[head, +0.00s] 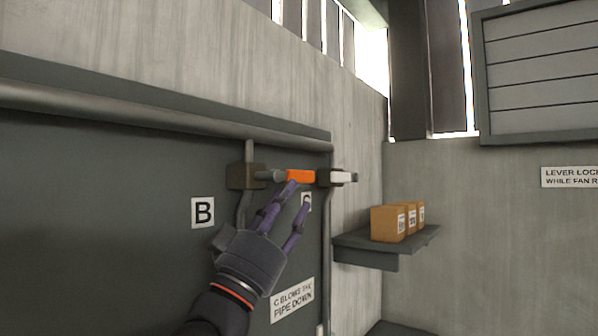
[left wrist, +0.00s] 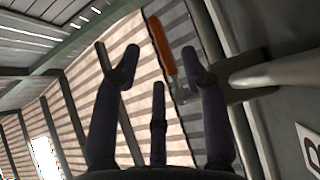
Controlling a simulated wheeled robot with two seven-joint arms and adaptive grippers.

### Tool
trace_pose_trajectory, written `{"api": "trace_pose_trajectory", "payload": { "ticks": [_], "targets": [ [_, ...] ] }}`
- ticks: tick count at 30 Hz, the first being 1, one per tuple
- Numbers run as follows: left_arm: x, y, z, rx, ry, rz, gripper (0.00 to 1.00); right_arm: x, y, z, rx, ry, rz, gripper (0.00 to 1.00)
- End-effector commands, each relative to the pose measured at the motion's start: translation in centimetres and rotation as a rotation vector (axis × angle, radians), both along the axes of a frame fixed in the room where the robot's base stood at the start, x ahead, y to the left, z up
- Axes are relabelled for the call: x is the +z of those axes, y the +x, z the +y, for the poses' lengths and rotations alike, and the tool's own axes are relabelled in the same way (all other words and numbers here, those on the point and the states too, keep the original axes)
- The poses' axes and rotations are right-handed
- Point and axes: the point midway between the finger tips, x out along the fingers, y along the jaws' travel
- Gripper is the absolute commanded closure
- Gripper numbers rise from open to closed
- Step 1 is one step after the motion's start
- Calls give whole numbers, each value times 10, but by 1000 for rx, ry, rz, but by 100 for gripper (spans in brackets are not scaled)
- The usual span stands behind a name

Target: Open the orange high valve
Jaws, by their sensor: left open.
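The orange valve handle (head: 300,177) is a short horizontal lever high on the wall, right of a brown valve block (head: 246,177). My left gripper (head: 299,196) reaches up from below with its purple fingers spread, tips close under the handle. In the left wrist view the orange handle (left wrist: 161,45) stands beyond the open fingers (left wrist: 160,60), between the two outer ones and nearer the right one. Nothing is held. I cannot tell whether a fingertip touches the handle. My right gripper is not in view.
A second block with a white lever (head: 343,177) sits just right of the orange handle. A thick pipe (head: 150,122) runs above. A "B" label (head: 203,212) and a pipe sign (head: 292,299) are on the panel. A shelf (head: 365,245) holds small boxes (head: 388,223).

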Motion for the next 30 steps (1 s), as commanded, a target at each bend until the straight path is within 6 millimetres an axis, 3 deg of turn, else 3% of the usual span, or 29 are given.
{"api": "trace_pose_trajectory", "payload": {
  "ticks": [3,9,21,26,30],
  "targets": [
    [18,12,-9,0,0,0,56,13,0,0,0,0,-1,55],
    [32,24,-17,0,0,0,56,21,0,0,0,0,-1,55],
    [35,28,-20,0,-1,1,56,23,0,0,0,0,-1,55],
    [34,28,-20,0,-1,1,99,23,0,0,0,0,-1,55],
    [34,28,-20,1,-1,0,100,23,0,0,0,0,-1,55]
  ]
}}
